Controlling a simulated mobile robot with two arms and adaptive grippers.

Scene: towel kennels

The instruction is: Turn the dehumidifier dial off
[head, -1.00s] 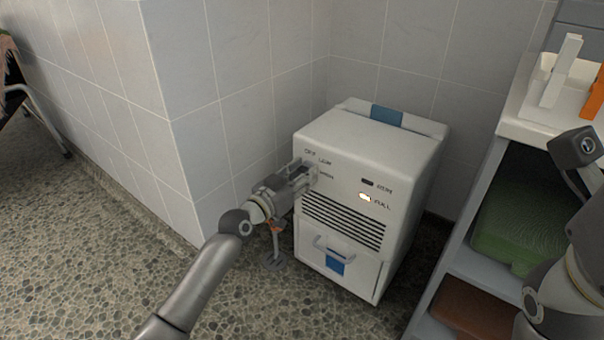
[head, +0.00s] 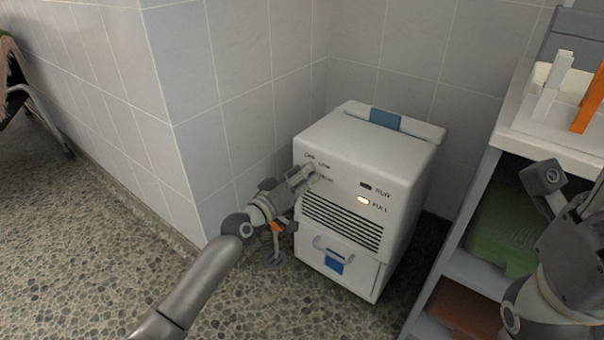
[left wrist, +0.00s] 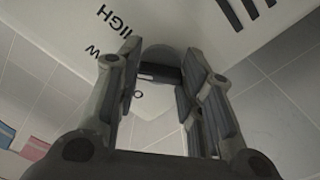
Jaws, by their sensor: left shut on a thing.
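The white dehumidifier (head: 362,140) stands in the tiled corner. Its front panel has OFF, LOW and HIGH labels at the upper left. My left gripper (head: 307,174) is at that panel and shut on the dial, which it mostly hides in the head view. In the left wrist view the rounded grey dial (left wrist: 161,60) sits between the two fingers of my left gripper (left wrist: 160,72), with HIGH lettering beside it. I cannot read which label the dial points to.
A lit FULL lamp (head: 363,201), a vent grille (head: 342,222) and a handled drawer (head: 336,262) are on the dehumidifier's front. A shelf unit (head: 503,150) with a green folded item (head: 505,232) stands close on the right. Tiled wall is close on the left.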

